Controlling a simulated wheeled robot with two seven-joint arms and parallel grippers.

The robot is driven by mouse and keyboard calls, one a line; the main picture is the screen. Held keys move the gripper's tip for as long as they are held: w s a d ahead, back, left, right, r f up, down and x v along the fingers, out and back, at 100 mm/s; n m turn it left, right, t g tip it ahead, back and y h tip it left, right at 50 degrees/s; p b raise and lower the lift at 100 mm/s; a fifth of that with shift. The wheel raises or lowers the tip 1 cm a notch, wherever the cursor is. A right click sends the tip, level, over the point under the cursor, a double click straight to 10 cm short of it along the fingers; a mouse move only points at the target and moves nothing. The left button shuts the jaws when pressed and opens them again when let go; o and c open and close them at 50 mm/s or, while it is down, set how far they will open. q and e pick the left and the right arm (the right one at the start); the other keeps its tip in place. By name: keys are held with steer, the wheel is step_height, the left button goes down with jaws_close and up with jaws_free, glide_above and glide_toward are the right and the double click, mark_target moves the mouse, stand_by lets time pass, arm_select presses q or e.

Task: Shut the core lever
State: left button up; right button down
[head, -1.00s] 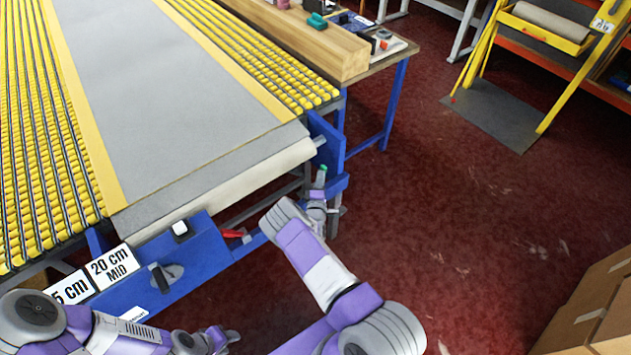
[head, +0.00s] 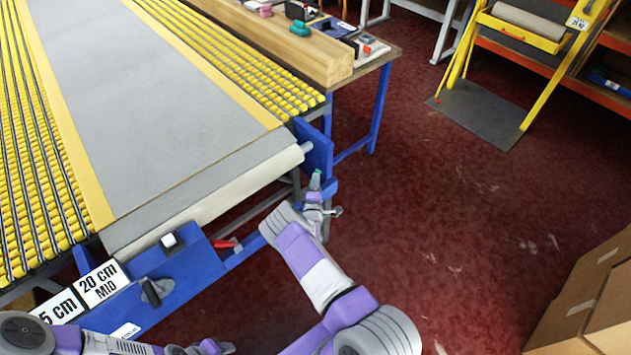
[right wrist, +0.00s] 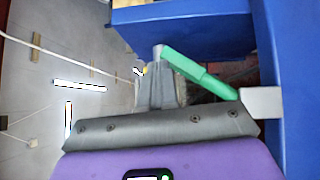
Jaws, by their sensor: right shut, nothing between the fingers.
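The green lever (right wrist: 200,75), which I take to be the core lever, slants from the fingertips down to a grey metal block beside a blue plate in the right wrist view. In the head view only a small green tip (head: 317,173) shows, below the end of the pale roll. My right gripper (right wrist: 158,75) is shut and empty, with its tips close beside the lever's upper end. I cannot tell whether they touch. It also shows in the head view (head: 315,187). My left gripper (head: 218,348) is partly cut off at the bottom edge; its jaws are unclear.
The grey rug (head: 150,90) lies on the roller table, with a pale roll (head: 210,195) at its front edge. A red lever (head: 224,244) sits on the blue front rail (head: 185,275). Cardboard boxes (head: 590,300) stand at lower right. The red floor between is clear.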

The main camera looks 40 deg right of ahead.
steer(key=s+a+r+p, duration=0.5)
steer(key=s+a+r, duration=0.1)
steer(key=s+a, duration=0.1)
steer(key=shift+s+a+r+p, duration=0.2)
steer(key=shift+s+a+p, duration=0.2)
steer(key=shift+a, duration=0.35)
stand_by(0.3)
